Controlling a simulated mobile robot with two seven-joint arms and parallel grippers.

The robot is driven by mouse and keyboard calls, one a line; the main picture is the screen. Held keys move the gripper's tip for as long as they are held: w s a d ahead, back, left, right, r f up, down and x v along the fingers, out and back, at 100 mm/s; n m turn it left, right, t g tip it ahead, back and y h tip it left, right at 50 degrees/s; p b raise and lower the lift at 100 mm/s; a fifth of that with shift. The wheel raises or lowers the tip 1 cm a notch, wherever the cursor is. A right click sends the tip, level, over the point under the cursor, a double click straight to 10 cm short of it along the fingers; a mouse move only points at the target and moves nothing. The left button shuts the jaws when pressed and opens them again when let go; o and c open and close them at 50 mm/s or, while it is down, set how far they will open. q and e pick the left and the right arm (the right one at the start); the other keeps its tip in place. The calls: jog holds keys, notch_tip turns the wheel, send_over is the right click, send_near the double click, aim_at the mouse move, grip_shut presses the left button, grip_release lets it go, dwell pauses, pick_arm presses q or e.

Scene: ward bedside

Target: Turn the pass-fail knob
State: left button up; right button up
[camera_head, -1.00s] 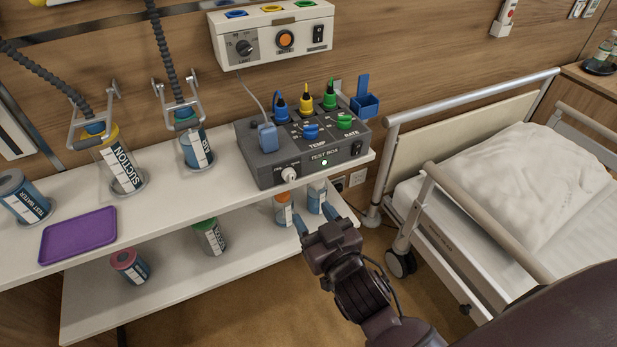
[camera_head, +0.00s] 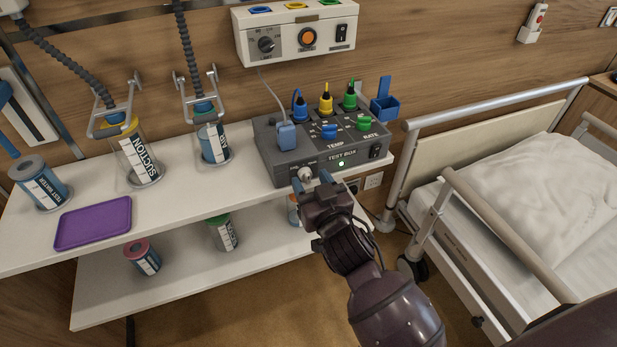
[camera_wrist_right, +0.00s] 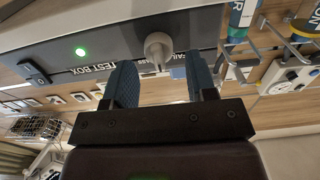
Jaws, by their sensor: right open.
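The grey test box (camera_head: 270,155) stands on the right end of the upper shelf. Its pass-fail knob is a small pale knob (camera_head: 305,173) low on the front face; it also shows in the right wrist view (camera_wrist_right: 158,46), with its lettering partly hidden by a finger. A green light (camera_head: 341,163) is lit on the same face. My right gripper (camera_head: 312,181) is open, its two blue fingers pointing at the box. In the wrist view the knob sits between the finger lines, just beyond the fingertips; contact is not visible. My left gripper is not in view.
Colored plugs and knobs (camera_head: 326,103) crowd the box's top. A wall unit (camera_head: 285,35) hangs above. Labelled jars (camera_head: 137,160) and a purple tray (camera_head: 92,223) are on the shelf at left. The bed rail (camera_head: 505,235) is close to my right arm.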

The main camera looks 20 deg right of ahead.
jog(key=shift+w, duration=0.75)
